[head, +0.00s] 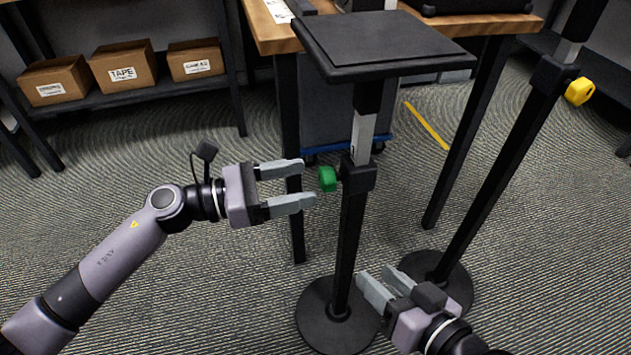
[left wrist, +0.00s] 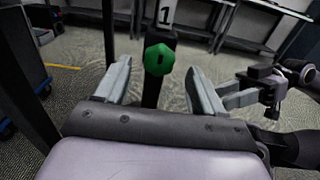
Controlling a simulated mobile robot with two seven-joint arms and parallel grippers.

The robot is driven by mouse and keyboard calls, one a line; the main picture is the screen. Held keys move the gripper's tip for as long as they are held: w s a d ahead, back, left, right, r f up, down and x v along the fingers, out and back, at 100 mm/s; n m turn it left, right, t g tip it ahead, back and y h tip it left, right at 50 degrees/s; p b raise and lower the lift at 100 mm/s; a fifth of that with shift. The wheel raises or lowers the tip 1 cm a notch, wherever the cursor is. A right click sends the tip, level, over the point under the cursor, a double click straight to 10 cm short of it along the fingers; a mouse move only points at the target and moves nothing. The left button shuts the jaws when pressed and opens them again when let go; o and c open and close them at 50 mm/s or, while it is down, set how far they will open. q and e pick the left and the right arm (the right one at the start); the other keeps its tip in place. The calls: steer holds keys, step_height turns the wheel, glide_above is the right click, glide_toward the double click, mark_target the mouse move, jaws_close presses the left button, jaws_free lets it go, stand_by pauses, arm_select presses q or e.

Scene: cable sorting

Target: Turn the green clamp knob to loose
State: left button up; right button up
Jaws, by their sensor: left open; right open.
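The green clamp knob (head: 327,179) sticks out to the left from the black clamp collar (head: 358,175) on a stand with a flat black top plate (head: 385,42). My left gripper (head: 309,183) is open, its fingers pointing right at the knob, with the fingertips just short of it or level with its near edge. In the left wrist view the green knob (left wrist: 159,60) appears between the two spread fingers, a dark slot mark upright on its face. I see no contact with the knob. My right gripper (head: 378,282) is open and empty, low beside the stand's pole.
A second stand at the right has a yellow knob (head: 579,91). Both stands have round black bases, the nearer one (head: 312,318) below the green knob. A wooden table (head: 268,32) stands behind. Cardboard boxes (head: 124,66) sit on a shelf at the left.

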mark_target(319, 179)
arm_select(q)
steer(key=shift+x, duration=1.95)
steer(key=c, duration=1)
steer(key=shift+c, duration=0.2)
